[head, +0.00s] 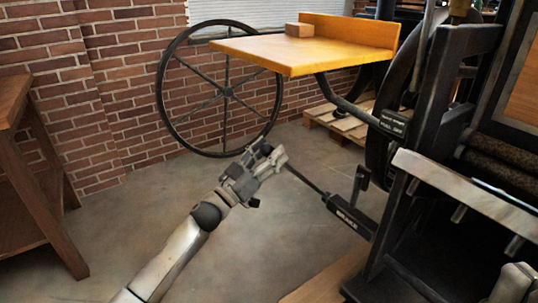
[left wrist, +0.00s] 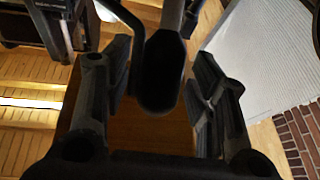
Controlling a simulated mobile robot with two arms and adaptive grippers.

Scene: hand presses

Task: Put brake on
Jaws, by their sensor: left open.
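The brake lever is a thin dark rod (head: 306,181) that slopes down to the right to a black block (head: 350,214) with white lettering, low on the press's left side. My left gripper (head: 270,156) is at the rod's upper left end, which its jaws partly hide. In the left wrist view my left gripper (left wrist: 162,95) is open, with one finger on each side of a dark rounded handle (left wrist: 160,70). It looks like the lever's end; I cannot tell if the fingers touch it.
The dark press frame (head: 432,130) fills the right side. A yellow-orange board (head: 290,56) with a small wooden block (head: 299,30) juts out above the lever. A large spoked wheel (head: 160,95) stands behind. A wooden table (head: 50,215) is at left. The grey floor between is clear.

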